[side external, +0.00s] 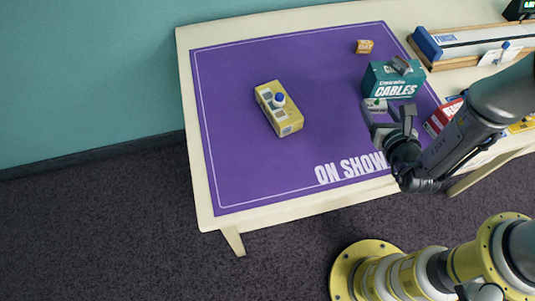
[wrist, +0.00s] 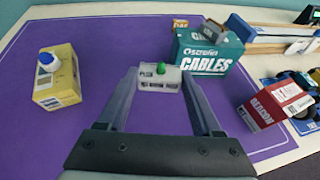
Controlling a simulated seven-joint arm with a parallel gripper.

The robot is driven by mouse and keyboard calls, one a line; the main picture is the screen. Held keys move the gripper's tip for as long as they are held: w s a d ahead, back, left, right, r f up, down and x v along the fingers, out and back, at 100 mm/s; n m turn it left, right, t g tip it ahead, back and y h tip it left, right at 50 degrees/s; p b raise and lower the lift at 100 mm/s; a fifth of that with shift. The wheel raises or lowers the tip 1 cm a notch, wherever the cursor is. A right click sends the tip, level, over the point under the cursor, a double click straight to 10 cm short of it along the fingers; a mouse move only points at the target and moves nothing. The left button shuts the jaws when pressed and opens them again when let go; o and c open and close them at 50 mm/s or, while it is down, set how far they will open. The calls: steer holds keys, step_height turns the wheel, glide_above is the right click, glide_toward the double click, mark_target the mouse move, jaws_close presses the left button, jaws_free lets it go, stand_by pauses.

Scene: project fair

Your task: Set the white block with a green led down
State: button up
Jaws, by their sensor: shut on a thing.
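The white block with a green LED (wrist: 152,84) is between the two fingers of my gripper (wrist: 160,80) in the wrist view, its green dome facing up. My gripper is shut on it, one finger at each end. In the side view, the block (side external: 372,104) shows small and partly hidden by my gripper (side external: 388,116), in front of the teal box. The block looks level. I cannot tell whether its underside touches the purple mat (side external: 245,75) or is slightly above it.
A teal "CABLES" box (side external: 390,82) with a grey item on top stands just behind the block. A yellow box with a blue knob (side external: 275,115) stands left. A small orange box (side external: 364,46) and a red box (wrist: 270,108) are nearby. The mat's middle is clear.

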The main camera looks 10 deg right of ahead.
step_height(320, 180, up, 7)
steer(key=s+d+f+m+g+h, duration=0.4)
steer(key=s+d+m+g+h, duration=0.55)
steer(key=d, duration=0.35)
steer(key=s+f+m+g, duration=0.2)
steer(key=s+m+g, duration=0.5)
steer(key=s+m, duration=0.2)
steer(key=s+a+m+g+y, duration=1)
steer(key=a+m+y, duration=0.3)
steer(key=a+m, duration=0.2)
steer(key=w+a+r+m+t+y, duration=0.2)
steer(key=w+a+m+t+y, duration=0.25)
steer(key=a+m+y, duration=0.2)
steer(key=w+a+r+m+t+y, duration=0.2)
steer(key=w+a+m+t+y, duration=0.1)
steer(key=w+a+m+y, duration=0.4)
steer(key=m+t, duration=0.4)
steer(key=t, duration=0.2)
glide_above(255, 165)
step_height(255, 165, down, 12)
steer(key=shift+s+d+f, duration=0.1)
steer(key=shift+f, duration=0.05)
steer(key=shift+f+h, duration=0.3)
steer(key=shift+f, duration=1.5)
